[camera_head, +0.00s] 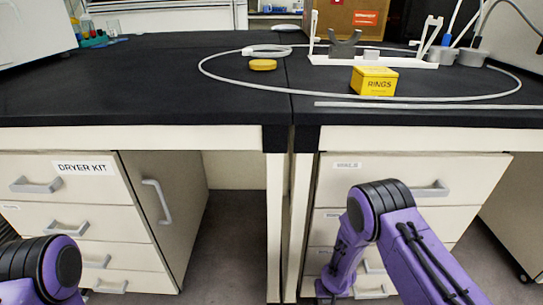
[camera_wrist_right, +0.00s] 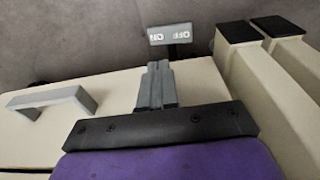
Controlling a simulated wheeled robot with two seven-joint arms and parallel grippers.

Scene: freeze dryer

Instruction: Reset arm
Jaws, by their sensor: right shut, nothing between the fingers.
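My right arm (camera_head: 385,225) is purple with black joints and hangs in front of the right-hand drawers in the head view. Its gripper is hidden there. In the right wrist view my right gripper (camera_wrist_right: 157,66) has its grey fingers together, with nothing held. My left arm (camera_head: 45,265) shows only as a purple and black part at the lower left. My left gripper is out of view.
Left drawers (camera_head: 70,210), labelled DRYER KIT, and right drawers (camera_head: 400,172) stand under the black bench (camera_head: 140,85). A yellow RINGS box (camera_head: 374,82) sits on top.

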